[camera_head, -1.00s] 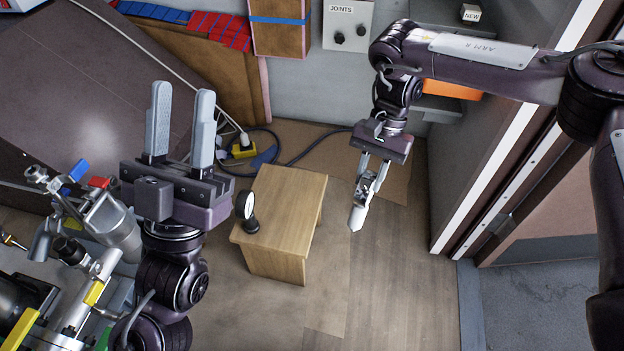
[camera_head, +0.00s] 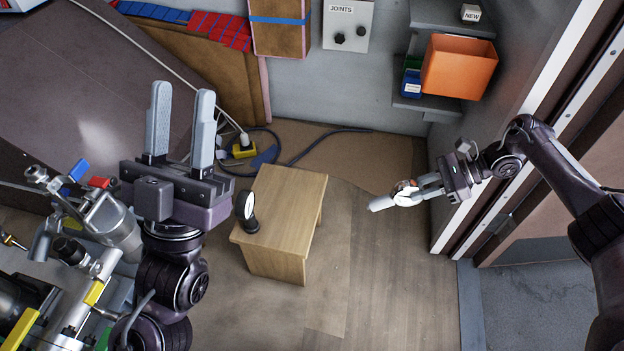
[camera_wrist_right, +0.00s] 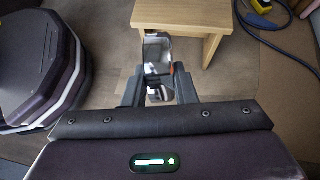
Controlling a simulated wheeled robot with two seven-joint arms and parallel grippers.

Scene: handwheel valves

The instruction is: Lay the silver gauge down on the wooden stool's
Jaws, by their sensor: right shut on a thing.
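My right gripper (camera_head: 418,191) is shut on the silver gauge (camera_head: 403,187), held in the air to the right of the wooden stool, apart from it. The gauge's pale end points left toward the stool; its face is small and partly hidden by the fingers. In the right wrist view the silver gauge (camera_wrist_right: 157,52) shows between the fingers, in front of the stool (camera_wrist_right: 185,18). The wooden stool (camera_head: 290,205) stands upright on the floor. A black gauge with a white face (camera_head: 247,212) stands at its top's left edge. My left gripper (camera_head: 181,125) is open and empty, pointing up.
An orange bin (camera_head: 458,67) and a blue-green box (camera_head: 411,82) are on wall shelves at the back right. Metal pipework with valves (camera_head: 110,225) fills the lower left. A yellow plug block (camera_head: 243,150) and cables lie behind the stool. The stool top's middle is clear.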

